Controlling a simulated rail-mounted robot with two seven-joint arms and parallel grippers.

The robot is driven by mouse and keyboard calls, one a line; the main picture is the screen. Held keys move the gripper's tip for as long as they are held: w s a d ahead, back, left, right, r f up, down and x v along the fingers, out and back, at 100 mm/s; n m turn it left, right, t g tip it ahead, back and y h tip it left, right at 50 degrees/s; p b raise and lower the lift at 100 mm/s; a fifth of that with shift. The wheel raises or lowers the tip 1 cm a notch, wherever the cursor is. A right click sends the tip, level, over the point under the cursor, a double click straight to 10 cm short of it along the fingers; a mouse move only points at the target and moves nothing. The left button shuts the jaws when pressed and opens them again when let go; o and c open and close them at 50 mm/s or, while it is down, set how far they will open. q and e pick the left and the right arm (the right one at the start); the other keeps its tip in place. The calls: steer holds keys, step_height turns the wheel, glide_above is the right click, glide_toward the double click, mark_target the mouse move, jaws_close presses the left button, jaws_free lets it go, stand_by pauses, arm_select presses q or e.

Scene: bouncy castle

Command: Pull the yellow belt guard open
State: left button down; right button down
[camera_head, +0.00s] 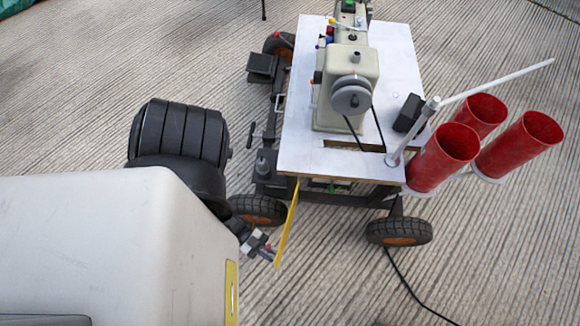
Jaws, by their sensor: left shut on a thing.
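The yellow belt guard (288,227) is a thin panel seen nearly edge-on below the near left corner of the white table top (300,140). It stands out from under the table toward me. My left gripper (271,252) is at the guard's lower near end and is shut on it. The fingertips are small and partly dark here, so the exact grip is hard to see. The sewing machine (347,95) stands on the table, with its handwheel and a black belt running down through a slot. My right gripper is not in view.
The table rides on a dark wheeled frame, with wheels (399,231) at the near side. Three red tubes (442,158) and a white rod (495,80) stick out at the right. A black cable (408,285) lies on the ribbed floor. The floor at lower right is mostly clear.

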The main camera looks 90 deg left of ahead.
arm_select(q)
steer(key=shift+s+a, duration=0.2)
steer(key=shift+s, duration=0.15)
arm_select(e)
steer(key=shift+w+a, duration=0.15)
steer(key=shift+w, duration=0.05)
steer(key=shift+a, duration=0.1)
arm_select(q)
steer(key=c, duration=1.5)
jaws_free()
steer(key=shift+v, duration=3.8)
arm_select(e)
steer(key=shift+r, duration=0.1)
